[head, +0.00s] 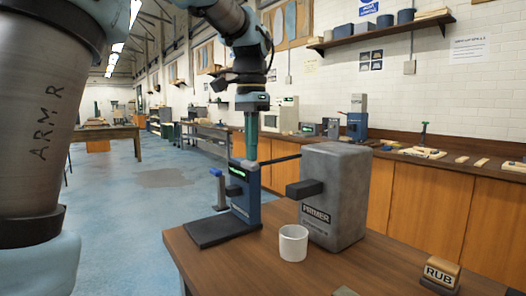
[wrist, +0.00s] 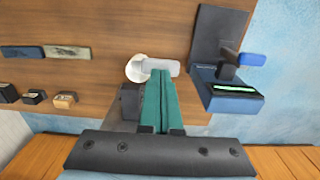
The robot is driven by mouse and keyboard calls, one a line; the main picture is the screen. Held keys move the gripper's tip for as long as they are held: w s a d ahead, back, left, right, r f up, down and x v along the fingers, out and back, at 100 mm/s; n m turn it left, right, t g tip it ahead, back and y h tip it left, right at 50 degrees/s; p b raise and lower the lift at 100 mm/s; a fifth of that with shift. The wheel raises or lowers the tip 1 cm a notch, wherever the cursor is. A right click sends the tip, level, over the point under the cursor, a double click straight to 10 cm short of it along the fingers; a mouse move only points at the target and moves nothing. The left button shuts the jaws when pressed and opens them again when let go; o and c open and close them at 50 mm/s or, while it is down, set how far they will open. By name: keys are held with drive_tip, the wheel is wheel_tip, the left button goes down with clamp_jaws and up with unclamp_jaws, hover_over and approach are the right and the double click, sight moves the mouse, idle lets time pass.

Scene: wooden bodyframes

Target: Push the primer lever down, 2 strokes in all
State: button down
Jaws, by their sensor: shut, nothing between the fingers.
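The grey primer (head: 336,200) stands on the wooden table with its label facing me. Its dark lever (head: 280,160) sticks out to the left from near the top, slightly tilted down to its outer end. My gripper (head: 251,158) points down, shut and empty, with its green fingers close to the lever's outer end. I cannot tell whether they touch. In the wrist view the fingertips (wrist: 160,73) lie by a pale grey bar, perhaps the lever's end. A white cup (head: 293,242) stands below the primer's dark spout (head: 303,188); it also shows in the wrist view (wrist: 134,69).
A blue device with a black base (head: 222,226) and a lit display stands left of the primer, close to my gripper. A wooden RUB block (head: 440,272) lies at the front right.

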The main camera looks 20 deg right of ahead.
drive_tip(key=shift+f+b, duration=0.35)
drive_tip(key=shift+f, duration=0.4)
drive_tip(key=shift+r, duration=0.15)
wheel_tip(320, 180, up, 7)
drive_tip(key=p, duration=0.7)
drive_tip(key=shift+f, duration=0.3)
